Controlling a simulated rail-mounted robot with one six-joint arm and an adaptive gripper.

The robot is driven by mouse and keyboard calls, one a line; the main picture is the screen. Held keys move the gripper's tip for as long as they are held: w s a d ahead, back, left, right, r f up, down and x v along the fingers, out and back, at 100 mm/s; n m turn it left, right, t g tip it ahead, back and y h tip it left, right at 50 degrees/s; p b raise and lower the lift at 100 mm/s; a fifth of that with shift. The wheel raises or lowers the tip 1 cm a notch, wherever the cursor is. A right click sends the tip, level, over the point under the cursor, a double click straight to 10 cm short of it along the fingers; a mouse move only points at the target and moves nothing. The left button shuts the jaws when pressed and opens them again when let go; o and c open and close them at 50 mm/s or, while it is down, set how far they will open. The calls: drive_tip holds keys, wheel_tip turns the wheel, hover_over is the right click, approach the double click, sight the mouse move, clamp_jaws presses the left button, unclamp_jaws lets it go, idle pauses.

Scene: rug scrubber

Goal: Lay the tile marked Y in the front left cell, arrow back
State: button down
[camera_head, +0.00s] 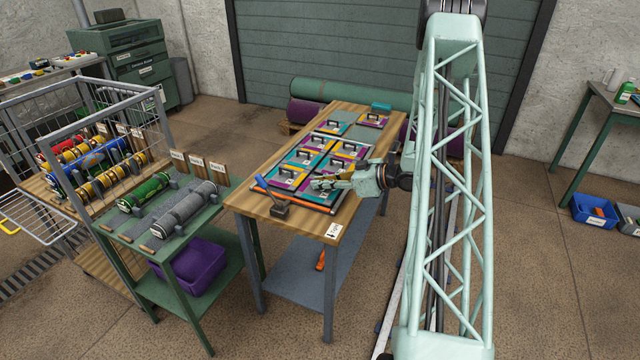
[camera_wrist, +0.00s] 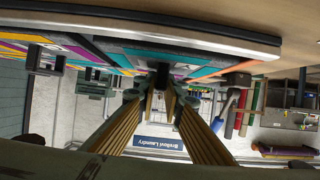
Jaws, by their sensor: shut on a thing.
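My gripper (camera_head: 318,183) is over the front right of a tray (camera_head: 318,208) on the wooden table. In the wrist view, which looks upside down, its fingers (camera_wrist: 161,88) are shut on a dark handle (camera_wrist: 162,73) of a tile. That tile is mostly hidden behind my gripper in the head view, and I cannot tell whether it touches the tray. A teal, purple and orange tile with a black handle (camera_head: 286,178) lies at the tray's front left. Several similar tiles fill the places behind. Letters and arrows on the tiles are too small to read.
Two loose tiles (camera_head: 334,127) (camera_head: 374,121) lie behind the tray. A blue-handled tool (camera_head: 266,190) and a dark block (camera_head: 280,210) are at the tray's front left edge. A white card (camera_head: 334,231) is at the table's front corner. A green bench (camera_head: 222,197) with rolls stands left.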

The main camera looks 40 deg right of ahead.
drive_tip(key=shift+f, duration=0.15)
drive_tip(key=c, duration=2.7)
unclamp_jaws()
drive_tip(key=shift+c, duration=0.2)
drive_tip(key=shift+s+d+r, duration=0.1)
drive_tip(key=shift+s+r, duration=0.15)
drive_tip(key=shift+r, duration=0.05)
drive_tip(key=shift+p+v, duration=1.15)
drive_tip(key=shift+v, duration=4.55)
drive_tip(key=shift+f, duration=0.1)
